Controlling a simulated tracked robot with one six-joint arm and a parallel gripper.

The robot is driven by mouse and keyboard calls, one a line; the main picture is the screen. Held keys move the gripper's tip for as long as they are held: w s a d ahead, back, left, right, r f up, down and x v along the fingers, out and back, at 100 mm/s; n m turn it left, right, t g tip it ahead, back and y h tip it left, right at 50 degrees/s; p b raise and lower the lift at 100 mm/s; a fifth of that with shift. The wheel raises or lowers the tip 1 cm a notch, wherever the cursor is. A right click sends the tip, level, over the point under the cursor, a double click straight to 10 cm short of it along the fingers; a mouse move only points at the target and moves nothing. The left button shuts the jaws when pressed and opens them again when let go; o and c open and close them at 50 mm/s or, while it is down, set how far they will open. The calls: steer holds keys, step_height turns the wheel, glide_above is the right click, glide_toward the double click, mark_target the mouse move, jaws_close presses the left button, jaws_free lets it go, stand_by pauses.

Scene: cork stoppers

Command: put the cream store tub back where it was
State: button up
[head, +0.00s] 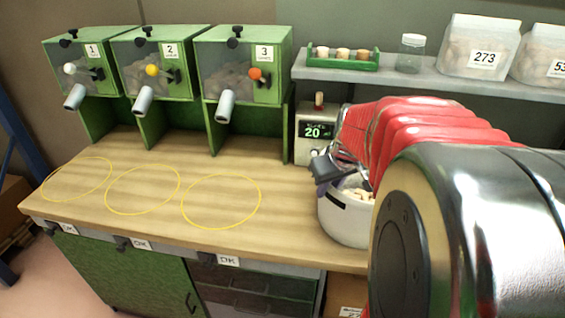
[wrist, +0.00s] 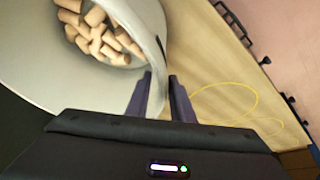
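The cream store tub (head: 340,225) stands at the right end of the wooden bench, partly hidden behind my arm. It is round, with a dark slot in its side, and holds several corks (wrist: 90,35). My gripper (head: 325,172) is at the tub's left rim. In the wrist view, the two dark fingers of my gripper (wrist: 161,78) point to either side of the wall of the cream tub (wrist: 60,85). A narrow gap shows between the fingers, with the wall in it. I cannot tell whether they press on it.
Three green dispensers (head: 150,65) numbered 1 to 3 stand at the back left. Yellow rings (head: 222,229) mark the clear bench. A box reading 20 (head: 318,131) is behind the tub. The shelf (head: 400,80) above holds a green cork rack, a jar and labelled tubs.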

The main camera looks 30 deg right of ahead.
steer(key=shift+r, duration=0.1)
steer(key=v, duration=1.2)
stand_by(0.5)
steer(key=s+a+f, duration=0.2)
steer(key=a, duration=0.6)
steer(key=s+a+f+n+y, duration=0.1)
steer(key=s+a+f, duration=0.1)
steer(key=a, duration=0.5)
steer(key=s+a+f+t, duration=0.1)
steer(key=s+a+f, duration=0.1)
steer(key=a, duration=0.6)
steer(key=shift+s+a+f+n+y, duration=0.25)
steer(key=shift+a+f+n+y, duration=0.1)
steer(key=shift+f+n, duration=0.1)
